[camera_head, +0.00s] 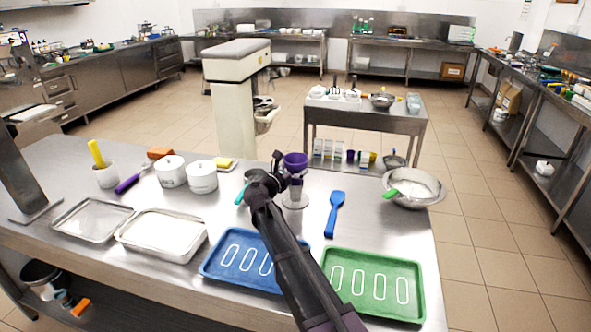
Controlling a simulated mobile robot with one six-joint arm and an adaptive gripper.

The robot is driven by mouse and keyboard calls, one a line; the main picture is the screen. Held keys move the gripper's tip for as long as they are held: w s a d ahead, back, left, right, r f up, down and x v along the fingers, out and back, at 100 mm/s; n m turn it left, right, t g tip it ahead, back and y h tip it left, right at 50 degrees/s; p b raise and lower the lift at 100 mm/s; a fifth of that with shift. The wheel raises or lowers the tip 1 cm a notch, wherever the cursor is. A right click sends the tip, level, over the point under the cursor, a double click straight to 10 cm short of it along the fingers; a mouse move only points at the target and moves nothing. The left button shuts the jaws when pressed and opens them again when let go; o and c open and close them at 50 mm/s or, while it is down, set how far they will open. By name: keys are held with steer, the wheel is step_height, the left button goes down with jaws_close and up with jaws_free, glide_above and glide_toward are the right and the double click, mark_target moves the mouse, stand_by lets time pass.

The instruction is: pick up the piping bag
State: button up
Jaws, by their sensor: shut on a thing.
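The piping bag appears to be the purple, cone-like thing (295,161), wide at its top, upright beyond the end of my arm. My gripper (287,174) is at its left side and shut on it. The fingers and part of the bag's lower body are hidden by the dark gripper and wrist. A pale stand or holder (295,201) is directly below the bag. I cannot tell whether the bag still rests in it.
A blue tray (213,270) and green tray (416,292) with white outlines lie in front. A blue spatula (335,213) and steel bowl (433,198) are on the right. White tubs (202,178) and metal trays (130,240) are on the left.

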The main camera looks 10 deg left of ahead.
steer(key=shift+r+p, duration=4.7)
steer(key=shift+r, duration=0.15)
